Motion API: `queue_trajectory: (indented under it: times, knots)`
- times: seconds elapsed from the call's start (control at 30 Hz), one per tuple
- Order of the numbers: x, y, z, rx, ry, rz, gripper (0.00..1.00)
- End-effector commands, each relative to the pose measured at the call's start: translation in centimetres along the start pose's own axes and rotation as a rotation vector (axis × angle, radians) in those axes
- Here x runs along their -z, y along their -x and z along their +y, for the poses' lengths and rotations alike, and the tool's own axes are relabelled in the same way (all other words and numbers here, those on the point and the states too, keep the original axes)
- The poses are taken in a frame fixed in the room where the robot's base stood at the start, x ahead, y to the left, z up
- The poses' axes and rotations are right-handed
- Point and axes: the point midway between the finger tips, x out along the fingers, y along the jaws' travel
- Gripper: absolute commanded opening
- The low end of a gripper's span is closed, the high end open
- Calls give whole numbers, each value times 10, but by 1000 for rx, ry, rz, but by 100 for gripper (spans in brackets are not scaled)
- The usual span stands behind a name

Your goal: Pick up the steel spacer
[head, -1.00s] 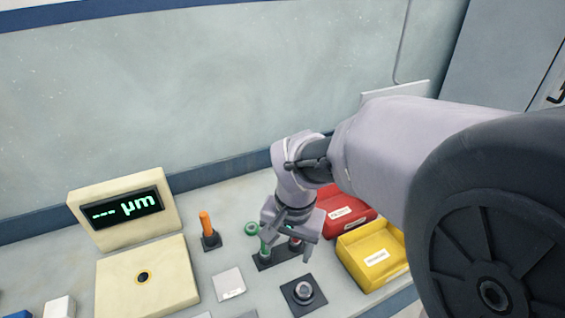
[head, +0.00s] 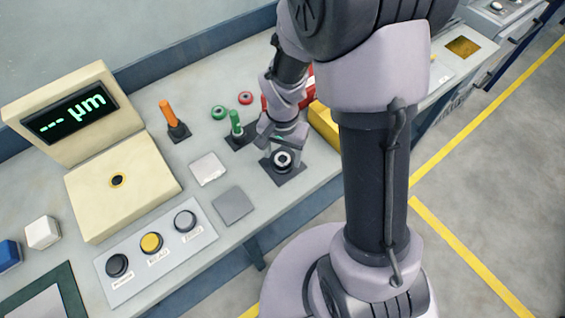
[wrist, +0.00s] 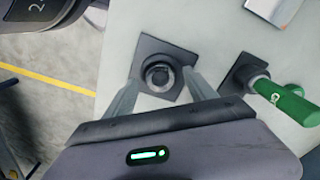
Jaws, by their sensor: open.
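The steel spacer (head: 283,159) looks like a grey ring on a dark square pad (head: 291,178) near the bench's front edge. In the wrist view the spacer (wrist: 160,76) lies between my two fingertips, with its dark hole showing. My gripper (wrist: 163,84) is open, with one finger on each side of the ring. I see no contact, and the height gap is hard to judge. In the head view my gripper (head: 282,143) hangs just behind and above the spacer and partly covers the pad's far side.
A green peg (head: 236,124) stands just left of my gripper; green and red rings lie behind it. An orange peg (head: 169,117), a gauge (head: 120,185) and flat plates (head: 208,168) are further left. Red and yellow bins (head: 323,125) are at right, partly hidden by my arm.

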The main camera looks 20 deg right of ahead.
Motion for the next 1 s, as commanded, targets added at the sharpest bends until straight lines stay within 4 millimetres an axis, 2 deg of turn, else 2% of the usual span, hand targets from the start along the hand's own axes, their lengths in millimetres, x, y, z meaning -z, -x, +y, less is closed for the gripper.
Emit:
queue_trajectory:
  times: [0.07,0.3,0.6,0.63,1.0]
  knots:
    - [0,-11,0,0,1,0,65]
    - [0,-10,0,1,1,1,63]
    - [0,-10,0,1,1,1,4]
    - [0,-10,0,1,1,1,0]
    - [0,-6,-1,1,1,2,0]
